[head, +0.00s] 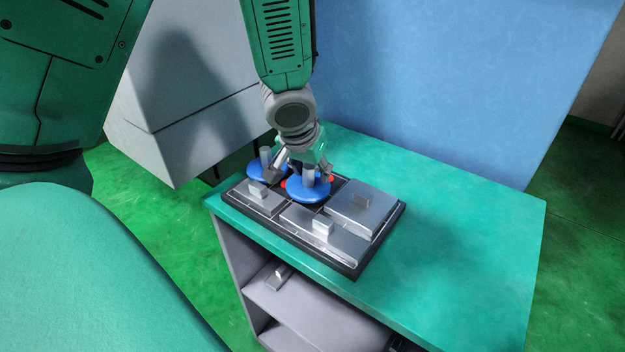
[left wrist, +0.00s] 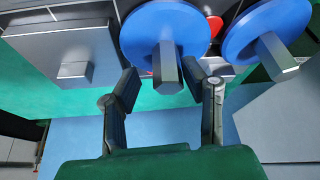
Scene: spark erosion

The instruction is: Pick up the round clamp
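Two round clamps, blue discs with grey upright posts, sit in a black tray (head: 347,270) on the green-topped bench. The nearer round clamp (head: 309,192) is below my left gripper (head: 300,174); in the left wrist view this disc (left wrist: 150,30) shows at the top centre. Its grey post (left wrist: 168,72) stands between the two fingers of my left gripper, which are spread with visible gaps beside it. The other round clamp (head: 256,173) is partly hidden behind the left gripper's finger; it also shows in the left wrist view (left wrist: 262,28). My right gripper is not in view.
Several grey metal blocks with small handles, such as the large block (head: 348,210) and the front block (head: 312,238), share the tray. The bench top (head: 465,235) is clear to the right. A blue panel (head: 450,80) rises behind; a grey cabinet (head: 180,80) stands left.

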